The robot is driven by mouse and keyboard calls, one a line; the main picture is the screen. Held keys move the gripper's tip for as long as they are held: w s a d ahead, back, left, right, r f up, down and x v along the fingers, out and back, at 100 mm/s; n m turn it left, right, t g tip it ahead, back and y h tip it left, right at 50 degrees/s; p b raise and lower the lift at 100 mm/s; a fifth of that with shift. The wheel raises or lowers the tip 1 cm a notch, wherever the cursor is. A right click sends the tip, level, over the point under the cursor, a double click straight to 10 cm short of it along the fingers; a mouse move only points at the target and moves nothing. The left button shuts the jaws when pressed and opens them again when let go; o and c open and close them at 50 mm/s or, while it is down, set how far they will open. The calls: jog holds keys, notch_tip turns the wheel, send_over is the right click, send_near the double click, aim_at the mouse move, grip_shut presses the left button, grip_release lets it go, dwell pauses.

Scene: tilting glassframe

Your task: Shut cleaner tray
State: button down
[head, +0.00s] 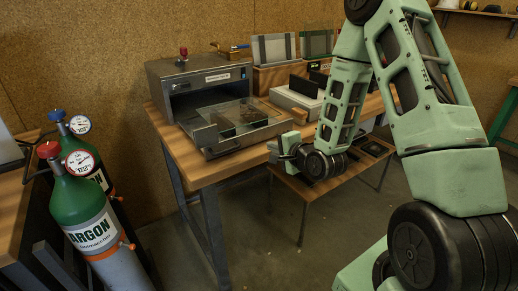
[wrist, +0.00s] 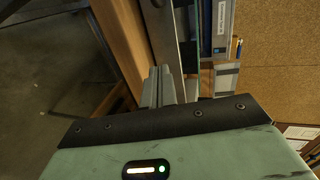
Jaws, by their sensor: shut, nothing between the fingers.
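The cleaner (head: 200,82) is a grey metal box with a red knob on top, standing on the wooden table. Its tray (head: 215,150) is pulled out toward the table's front edge. A clear glass pane and dark blocks sit in the tray. My gripper (head: 275,151) is beside the tray's front right corner, low near the table edge; I cannot tell whether it touches the tray. In the wrist view the fingers (wrist: 163,78) are together and empty. A grey metal strip, possibly the tray's front, runs just beyond them. The fingertips are hard to make out in the head view.
A white box (head: 297,98) with a dark block stands right of the tray, with framed panels (head: 273,49) behind. A lower wooden side table (head: 305,190) stands under my wrist. Gas cylinders (head: 92,215) stand at the left. The floor in front is clear.

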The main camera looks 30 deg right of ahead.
aim_at(253, 137)
jog(key=x, duration=0.2)
jog(key=p+x, duration=0.1)
jog(key=x, duration=0.2)
jog(key=r+x, duration=0.1)
jog(key=x, duration=0.2)
jog(key=shift+w+p, duration=0.25)
jog(key=shift+p, duration=0.15)
